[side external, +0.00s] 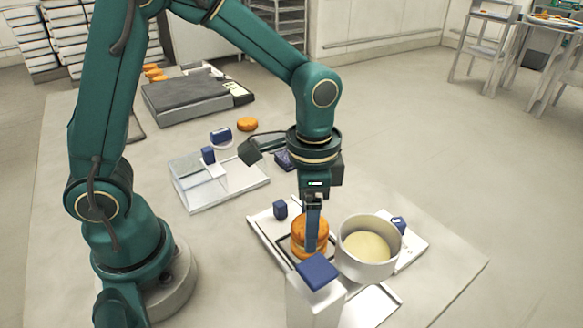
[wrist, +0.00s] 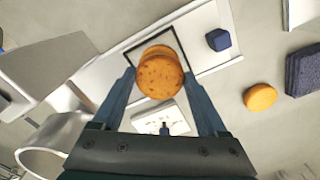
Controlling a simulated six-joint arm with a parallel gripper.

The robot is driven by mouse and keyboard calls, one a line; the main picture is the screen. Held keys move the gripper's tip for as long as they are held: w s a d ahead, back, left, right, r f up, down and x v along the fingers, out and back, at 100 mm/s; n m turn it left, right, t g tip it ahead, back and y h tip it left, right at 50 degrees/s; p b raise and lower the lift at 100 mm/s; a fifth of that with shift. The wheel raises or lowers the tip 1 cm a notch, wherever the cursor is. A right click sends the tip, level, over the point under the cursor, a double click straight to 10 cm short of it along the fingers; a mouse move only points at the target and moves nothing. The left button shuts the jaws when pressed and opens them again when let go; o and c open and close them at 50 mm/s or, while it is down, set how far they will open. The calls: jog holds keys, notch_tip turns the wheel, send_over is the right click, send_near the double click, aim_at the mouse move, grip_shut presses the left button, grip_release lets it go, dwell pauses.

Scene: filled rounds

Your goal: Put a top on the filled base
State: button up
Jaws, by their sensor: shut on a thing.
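My gripper (side external: 312,240) points down over the white tray, its two blue fingers on either side of an orange-brown round top. In the wrist view my gripper (wrist: 160,76) is shut on this top (wrist: 161,78). A second round, the base (wrist: 154,51), shows behind the top and a little off from it, inside a dark square outline. In the side view the top (side external: 298,224) and the base (side external: 301,254) look stacked, partly hidden by a finger. I cannot tell whether they touch, and any filling between them is hidden.
A pale round pot (side external: 351,262) with cream-coloured contents stands close to the right of my gripper. A tall white block with a blue top (side external: 317,271) stands in front. A loose round (side external: 247,124) lies farther back, beyond a clear-walled tray (side external: 190,205).

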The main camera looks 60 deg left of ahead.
jog(key=shift+f, duration=0.35)
jog(key=o, duration=0.8)
jog(key=shift+r, duration=0.1)
jog(key=shift+r, duration=3.4)
